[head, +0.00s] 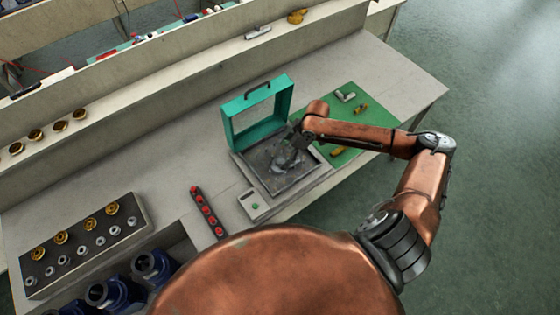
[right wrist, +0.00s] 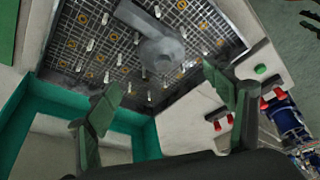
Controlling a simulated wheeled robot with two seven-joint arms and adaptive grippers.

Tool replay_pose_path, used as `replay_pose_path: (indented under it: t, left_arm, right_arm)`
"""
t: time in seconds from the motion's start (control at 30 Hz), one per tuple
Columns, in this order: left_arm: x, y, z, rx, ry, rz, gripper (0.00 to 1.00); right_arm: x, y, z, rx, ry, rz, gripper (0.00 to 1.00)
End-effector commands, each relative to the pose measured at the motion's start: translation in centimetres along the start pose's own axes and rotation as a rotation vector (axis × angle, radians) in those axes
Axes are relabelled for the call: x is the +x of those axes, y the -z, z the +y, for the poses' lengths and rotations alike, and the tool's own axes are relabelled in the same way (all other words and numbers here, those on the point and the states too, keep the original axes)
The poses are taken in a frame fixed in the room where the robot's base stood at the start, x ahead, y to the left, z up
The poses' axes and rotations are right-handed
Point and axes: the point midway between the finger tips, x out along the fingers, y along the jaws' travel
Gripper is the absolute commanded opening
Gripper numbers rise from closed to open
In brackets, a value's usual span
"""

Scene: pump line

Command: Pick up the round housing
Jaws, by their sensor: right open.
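The round housing (head: 288,161) is a grey rounded part on the gridded bed of a square fixture (head: 318,182). The fixture has a raised teal frame (head: 237,122) with a handle. In the right wrist view the housing (right wrist: 163,50) shows beyond the fingertips, over a grid with small pegs and orange rings. My right gripper (head: 296,136) is above the fixture and partly hides the housing. In the right wrist view my right gripper (right wrist: 168,90) has its fingers wide apart with nothing between them, clear of the housing. My left gripper is not in view.
A small box with a green button (head: 253,204) and a strip of red parts (head: 207,211) lie left of the fixture. A dark tray (head: 50,279) holds brass and silver parts, near blue pump bodies (head: 117,290). A green mat (head: 376,122) with small parts lies to the right.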

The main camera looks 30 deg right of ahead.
Motion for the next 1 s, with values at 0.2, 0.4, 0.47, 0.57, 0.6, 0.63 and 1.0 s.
replay_pose_path:
  t: [0.2, 0.4, 0.47, 0.57, 0.6, 0.63, 1.0]
  left_arm:
    - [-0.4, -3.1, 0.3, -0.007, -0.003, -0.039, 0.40]
    - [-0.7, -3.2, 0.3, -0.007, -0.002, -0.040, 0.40]
    - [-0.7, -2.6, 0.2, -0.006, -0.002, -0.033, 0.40]
    - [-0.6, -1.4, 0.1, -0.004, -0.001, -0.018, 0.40]
    - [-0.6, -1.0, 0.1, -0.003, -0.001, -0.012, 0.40]
    - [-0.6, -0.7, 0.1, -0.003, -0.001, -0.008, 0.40]
    - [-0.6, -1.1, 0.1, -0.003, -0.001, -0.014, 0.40]
  right_arm:
    - [2.5, 0.2, -0.2, -0.002, 0.004, 0.002, 0.76]
    - [5.4, 0.1, -0.4, 0.000, 0.002, 0.002, 0.76]
    - [5.9, -0.1, -0.3, 0.001, 0.001, 0.001, 0.76]
    - [6.4, -0.1, -0.3, 0.000, -0.001, 0.000, 0.76]
    - [6.4, -0.1, -0.3, 0.000, -0.001, 0.000, 0.76]
    - [6.4, -0.2, -0.3, 0.000, -0.001, 0.000, 0.76]
    - [6.3, -0.2, -0.3, 0.001, -0.001, 0.000, 0.59]
